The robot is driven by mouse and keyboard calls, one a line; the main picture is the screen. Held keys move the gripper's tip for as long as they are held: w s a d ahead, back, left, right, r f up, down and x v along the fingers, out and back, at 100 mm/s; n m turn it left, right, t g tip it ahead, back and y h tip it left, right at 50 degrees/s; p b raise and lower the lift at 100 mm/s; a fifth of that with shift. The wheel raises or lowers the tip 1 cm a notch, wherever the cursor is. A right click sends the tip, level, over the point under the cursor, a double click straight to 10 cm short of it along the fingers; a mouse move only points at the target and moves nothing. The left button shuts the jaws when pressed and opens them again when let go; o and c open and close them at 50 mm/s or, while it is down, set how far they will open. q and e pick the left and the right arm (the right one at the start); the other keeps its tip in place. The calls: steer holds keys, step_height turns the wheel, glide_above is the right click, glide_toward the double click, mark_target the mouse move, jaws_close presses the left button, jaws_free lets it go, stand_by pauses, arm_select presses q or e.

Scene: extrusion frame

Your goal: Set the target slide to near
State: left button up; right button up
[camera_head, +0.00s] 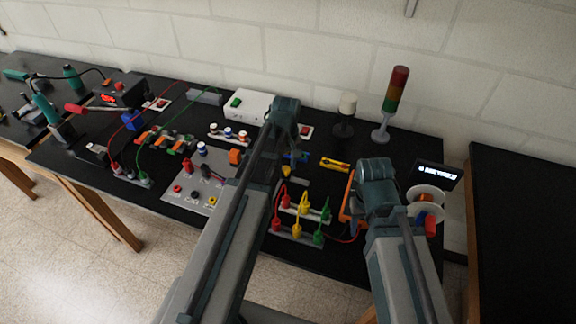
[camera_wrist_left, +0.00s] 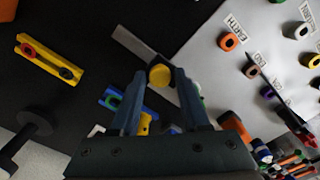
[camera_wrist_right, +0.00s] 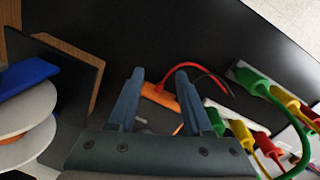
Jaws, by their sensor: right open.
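A metal strip (camera_wrist_left: 133,43) with a round yellow knob (camera_wrist_left: 160,75) shows in the left wrist view; it looks like the slide. No near or far marking is readable on it. In the head view the yellow knob (camera_head: 286,171) is just below my left wrist. My left gripper (camera_wrist_left: 159,72) has its fingertips on either side of the knob. Whether they touch it I cannot tell. My right gripper (camera_wrist_right: 160,72) is open and empty, above the black table beside an orange object (camera_wrist_right: 161,97).
A grey panel (camera_head: 180,194) with coloured sockets lies left of the slide. A yellow block (camera_head: 334,164) lies to its right. Red, yellow and green plugs (camera_head: 302,208) with cables stand in front. A signal tower (camera_head: 394,92) and white spools (camera_head: 424,212) stand at the right.

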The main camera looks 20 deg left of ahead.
mark_target(286, 168)
arm_select(q)
steer(key=shift+o, duration=1)
step_height(286, 168, up, 14)
steer(key=p, duration=1.3)
steer(key=shift+p, duration=0.4)
arm_select(e)
step_height(286, 168, up, 14)
arm_select(q)
steer(key=shift+f, duration=0.15)
arm_select(e)
steer(key=shift+f, duration=0.15)
